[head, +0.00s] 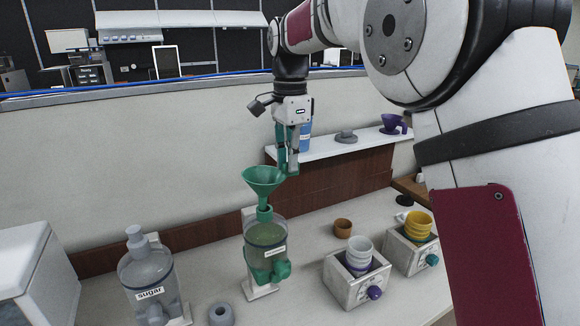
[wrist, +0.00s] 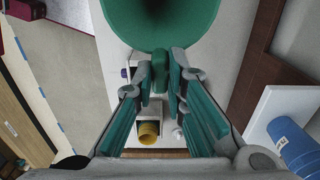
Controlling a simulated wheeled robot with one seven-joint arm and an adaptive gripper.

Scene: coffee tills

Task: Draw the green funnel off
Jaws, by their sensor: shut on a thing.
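The green funnel (head: 262,178) stands upright over the neck of a clear dispenser jar (head: 266,240) with a green tap and a label. Its spout meets the jar's green collar; I cannot tell how deep it sits. My gripper (head: 288,172) comes down from above at the funnel's right rim. In the wrist view my gripper (wrist: 162,75) is shut on the funnel's small green tab, and the funnel's bowl (wrist: 190,30) fills the top of the picture.
A sugar jar (head: 149,272) with a grey stopper stands left, with a grey ring (head: 221,315) beside it.

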